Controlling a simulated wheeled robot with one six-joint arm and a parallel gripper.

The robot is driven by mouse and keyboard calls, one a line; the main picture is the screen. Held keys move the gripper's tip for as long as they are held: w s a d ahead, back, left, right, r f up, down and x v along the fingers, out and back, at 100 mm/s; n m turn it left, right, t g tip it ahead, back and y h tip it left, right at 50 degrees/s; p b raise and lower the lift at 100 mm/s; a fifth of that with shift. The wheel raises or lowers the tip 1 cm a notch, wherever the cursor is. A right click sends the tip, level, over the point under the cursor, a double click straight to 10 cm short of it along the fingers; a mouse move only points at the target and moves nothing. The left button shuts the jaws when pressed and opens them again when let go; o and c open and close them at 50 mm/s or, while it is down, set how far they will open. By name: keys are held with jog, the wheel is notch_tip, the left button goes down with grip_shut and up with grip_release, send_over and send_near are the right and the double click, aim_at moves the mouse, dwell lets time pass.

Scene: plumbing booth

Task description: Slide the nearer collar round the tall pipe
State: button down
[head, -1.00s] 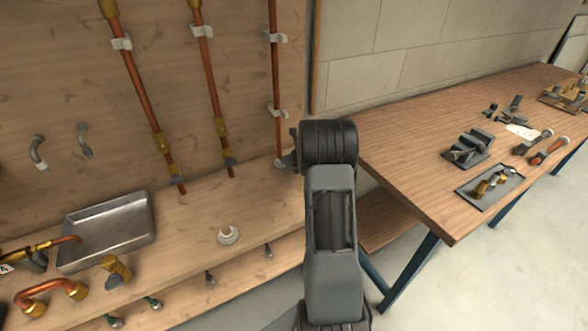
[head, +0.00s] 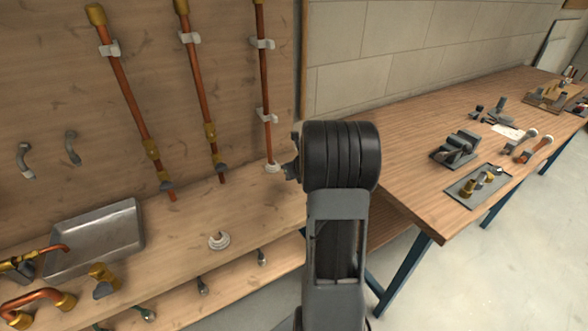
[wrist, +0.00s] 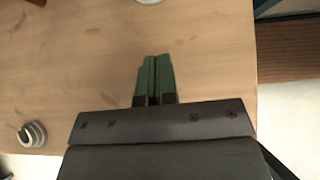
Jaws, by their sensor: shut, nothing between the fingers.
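A white collar (head: 219,241) rests on the wooden ledge, apart from the pipes. In the wrist view it shows at the lower left as a pale ring with a gap (wrist: 33,134). The tall copper pipe (head: 266,90) stands against the board at the right, held by white clips. A white ring (head: 273,167) sits at its foot; whether it goes fully round cannot be told. My gripper (wrist: 155,58) has its green fingers together and empty, over the ledge to the right of the loose collar. In the head view my wrist mostly hides it.
Two more copper pipes (head: 129,95) (head: 203,95) stand to the left. A metal tray (head: 95,240) and brass-ended copper fittings (head: 38,302) lie at the left of the ledge. A workbench (head: 420,130) with tools stands at the right. The ledge around the loose collar is clear.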

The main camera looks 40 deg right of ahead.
aim_at(275, 170)
jog(key=shift+v, duration=0.9)
jog(key=b, duration=0.2)
jog(key=shift+s+a+f+b, duration=0.15)
jog(key=shift+s+a+b, duration=0.1)
jog(key=shift+a+b, duration=0.25)
jog(key=shift+b, duration=0.3)
jog(key=b+x, duration=0.2)
jog(key=x, duration=0.7)
jog(key=w, duration=0.1)
jog(key=w+p, duration=0.1)
jog(key=w, duration=0.1)
jog(key=shift+d, duration=0.2)
jog(key=shift+w+d, duration=0.1)
jog(key=shift+w, duration=0.6)
jog(key=shift+p, duration=0.3)
